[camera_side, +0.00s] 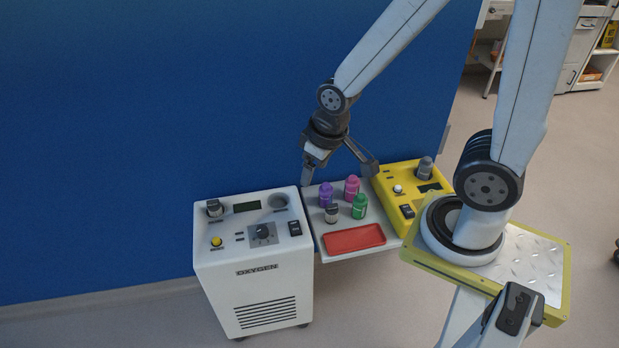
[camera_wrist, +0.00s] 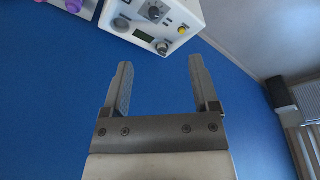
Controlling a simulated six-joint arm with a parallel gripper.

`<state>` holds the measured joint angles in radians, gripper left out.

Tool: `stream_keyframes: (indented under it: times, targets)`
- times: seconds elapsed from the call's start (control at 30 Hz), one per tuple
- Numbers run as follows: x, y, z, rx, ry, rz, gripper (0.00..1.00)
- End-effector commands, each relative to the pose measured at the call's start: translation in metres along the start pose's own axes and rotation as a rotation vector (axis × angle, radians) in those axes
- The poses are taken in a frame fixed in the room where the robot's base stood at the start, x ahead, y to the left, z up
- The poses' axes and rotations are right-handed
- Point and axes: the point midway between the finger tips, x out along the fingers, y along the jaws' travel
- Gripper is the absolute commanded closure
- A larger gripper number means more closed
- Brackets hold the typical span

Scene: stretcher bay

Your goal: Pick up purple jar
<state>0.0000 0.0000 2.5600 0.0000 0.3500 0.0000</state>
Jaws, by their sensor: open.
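The purple jar (camera_side: 326,194) stands upright on a small grey shelf (camera_side: 377,256) in the side view, at the back left of a group of jars. My gripper (camera_side: 337,172) is open and empty, above and behind the jars near the blue wall. In the wrist view my gripper (camera_wrist: 160,85) has its two fingers spread with only blue wall between them. A purple jar top (camera_wrist: 73,5) shows at the upper left edge of the wrist view, cut off by the frame and away from the fingers.
Beside the purple jar stand a pink jar (camera_side: 352,187), a green jar (camera_side: 359,207) and a grey-brown jar (camera_side: 331,214). A red tray (camera_side: 354,239) lies in front. The white oxygen unit (camera_side: 262,270) is left, a yellow device (camera_side: 388,190) right. The blue wall (camera_side: 150,130) is behind.

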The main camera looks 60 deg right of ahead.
Motion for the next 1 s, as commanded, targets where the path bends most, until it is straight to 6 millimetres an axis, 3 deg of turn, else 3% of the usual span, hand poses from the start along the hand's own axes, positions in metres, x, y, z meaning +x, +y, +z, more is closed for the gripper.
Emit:
stream_keyframes:
  times: [0.37, 0.4, 0.47, 0.77, 1.0]
  targets:
    - [0.0, 0.0, 0.0, 0.0, 0.0, 0.0, 0.23]
    - [0.0, 0.0, 0.0, 0.0, 0.0, 0.0, 0.2]
    - [0.0, 0.0, 0.0, 0.0, 0.0, 0.0, 0.01]
    - [0.001, 0.001, -0.001, 0.002, 0.002, 0.0, 0.0]
    - [0.012, 0.009, -0.017, 0.024, 0.03, 0.008, 0.0]
